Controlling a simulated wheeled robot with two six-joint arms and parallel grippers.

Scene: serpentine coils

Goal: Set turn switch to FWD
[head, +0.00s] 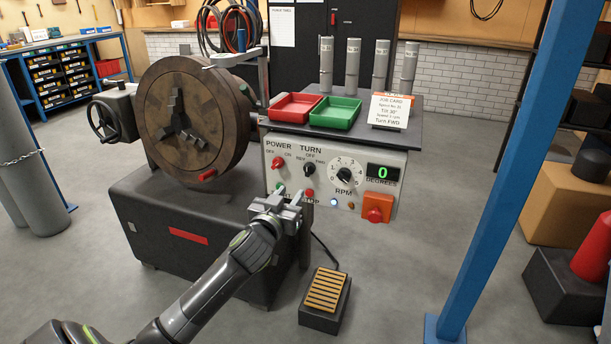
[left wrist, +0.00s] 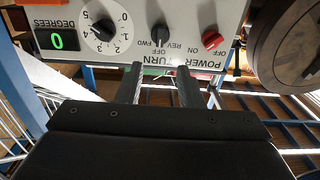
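The TURN switch (head: 309,169) is a black knob on the light grey control panel, with REV, OFF and FWD marked around it. It also shows in the left wrist view (left wrist: 160,37), upside down, its pointer appearing toward OFF. My left gripper (head: 289,194) is in front of the panel's lower left, below the switch in the head view. In the left wrist view its two fingers (left wrist: 160,68) are apart with nothing between them, short of the knob. The fingertips partly cover the START and STOP labels. My right gripper is not in view.
The red POWER switch (head: 277,163) is left of the TURN switch, the RPM dial (head: 344,175) right. An orange block with a red knob (head: 376,210) sits lower right. Red (head: 294,107) and green (head: 335,112) trays and a job card (head: 390,110) are on top. A foot pedal (head: 325,290) is below.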

